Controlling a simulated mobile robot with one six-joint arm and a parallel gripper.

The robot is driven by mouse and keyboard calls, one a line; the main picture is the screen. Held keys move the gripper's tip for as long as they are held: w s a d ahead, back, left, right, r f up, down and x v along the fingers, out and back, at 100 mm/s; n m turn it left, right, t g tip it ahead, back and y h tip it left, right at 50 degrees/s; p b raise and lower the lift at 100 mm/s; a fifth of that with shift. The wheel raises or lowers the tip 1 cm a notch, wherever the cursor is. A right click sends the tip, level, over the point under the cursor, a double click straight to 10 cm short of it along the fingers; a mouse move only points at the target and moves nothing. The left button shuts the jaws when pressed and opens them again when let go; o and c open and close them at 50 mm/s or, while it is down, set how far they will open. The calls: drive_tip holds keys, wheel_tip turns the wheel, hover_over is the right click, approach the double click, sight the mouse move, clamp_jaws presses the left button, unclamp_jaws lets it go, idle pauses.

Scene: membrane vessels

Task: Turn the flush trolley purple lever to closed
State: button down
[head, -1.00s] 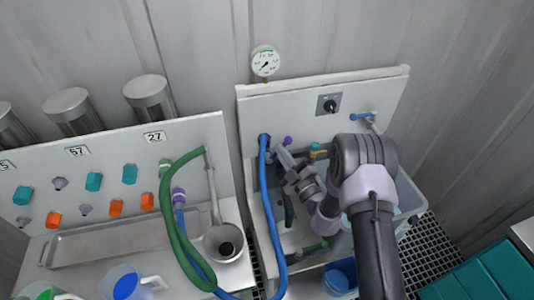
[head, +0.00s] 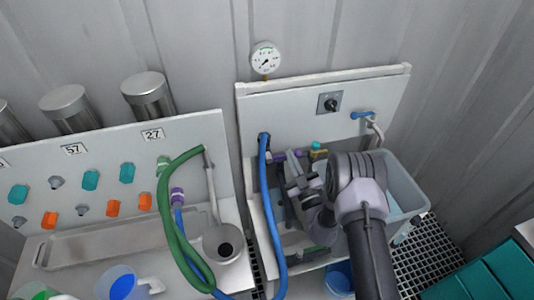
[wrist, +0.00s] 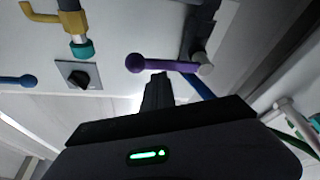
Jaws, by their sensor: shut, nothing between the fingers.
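The purple lever (head: 287,155) is on the flush trolley (head: 350,85), at the left of its pipework. It lies roughly sideways in the head view. In the wrist view the purple lever (wrist: 168,66) runs from a round knob on the left to a grey pivot (wrist: 205,70) on the right. My gripper (head: 292,160) is shut and empty, close to the lever. In the wrist view the fingertips of my gripper (wrist: 158,78) are just below the lever's middle. I cannot tell whether they touch it.
A teal-handled valve (head: 316,147), a black rotary switch (head: 330,103) and a blue lever (head: 362,115) are nearby. A blue hose (head: 267,210) runs down left of my gripper. A clear tank (head: 405,185) stands right. A green hose (head: 170,220) hangs further left.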

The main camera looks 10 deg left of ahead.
drive_tip(key=shift+f, duration=0.35)
idle(0.4)
